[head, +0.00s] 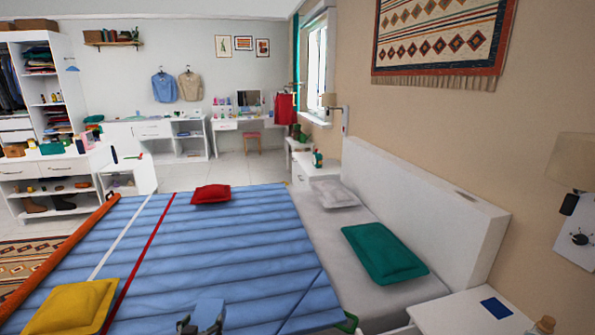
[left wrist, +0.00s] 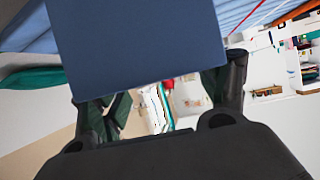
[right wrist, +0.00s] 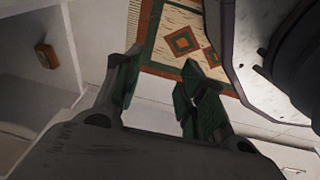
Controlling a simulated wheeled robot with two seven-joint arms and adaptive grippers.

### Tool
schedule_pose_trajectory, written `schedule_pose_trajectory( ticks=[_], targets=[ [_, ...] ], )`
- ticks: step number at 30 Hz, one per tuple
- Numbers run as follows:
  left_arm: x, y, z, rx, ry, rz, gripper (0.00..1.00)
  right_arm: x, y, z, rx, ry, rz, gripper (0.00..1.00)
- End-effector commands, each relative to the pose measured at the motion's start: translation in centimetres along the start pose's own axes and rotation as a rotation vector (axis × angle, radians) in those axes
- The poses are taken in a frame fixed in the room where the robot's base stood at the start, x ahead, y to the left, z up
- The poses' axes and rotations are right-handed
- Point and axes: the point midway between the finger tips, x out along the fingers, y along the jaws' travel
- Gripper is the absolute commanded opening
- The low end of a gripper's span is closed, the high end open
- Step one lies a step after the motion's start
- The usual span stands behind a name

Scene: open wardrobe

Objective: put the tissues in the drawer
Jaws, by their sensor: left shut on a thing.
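My left gripper (head: 195,323) is at the bottom of the head view, in front of the blue striped bed cover. It is shut on a plain blue, box-like thing (head: 210,313), which seems to be the tissues. In the left wrist view this thing (left wrist: 140,42) fills the upper middle, between the two fingers, and hides their tips. My right gripper (right wrist: 160,62) shows only in the right wrist view, fingers apart and nothing between them. White drawer fronts (head: 25,170) show on the wardrobe unit at the left. I cannot tell which drawer is meant.
The bed (head: 225,245) fills the middle, with a yellow pillow (head: 70,305), a red pillow (head: 211,194) and a green pillow (head: 384,252). A white bedside table (head: 455,315) with a flat blue item (head: 496,307) stands at lower right. The floor beyond the bed is partly clear.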

Motion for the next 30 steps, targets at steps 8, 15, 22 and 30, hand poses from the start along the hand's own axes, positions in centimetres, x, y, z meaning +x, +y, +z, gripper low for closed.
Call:
schedule_pose_trajectory(
  ticks=[8,15,22,30],
  targets=[
    [-2.1,1.4,-0.5,0.003,0.002,0.019,0.39,2.0,0.5,4.0,-0.006,-0.019,0.004,0.40],
    [-3.8,2.5,-0.9,0.005,0.003,0.034,0.39,3.3,0.9,7.6,-0.011,-0.033,0.008,0.40],
    [-5.4,3.5,-1.4,0.005,0.005,0.048,0.39,4.1,1.3,11.3,-0.015,-0.048,0.012,0.40],
    [-7.3,4.6,-2.0,0.005,0.007,0.063,0.39,4.4,1.9,15.5,-0.019,-0.063,0.016,0.40]
  ],
)
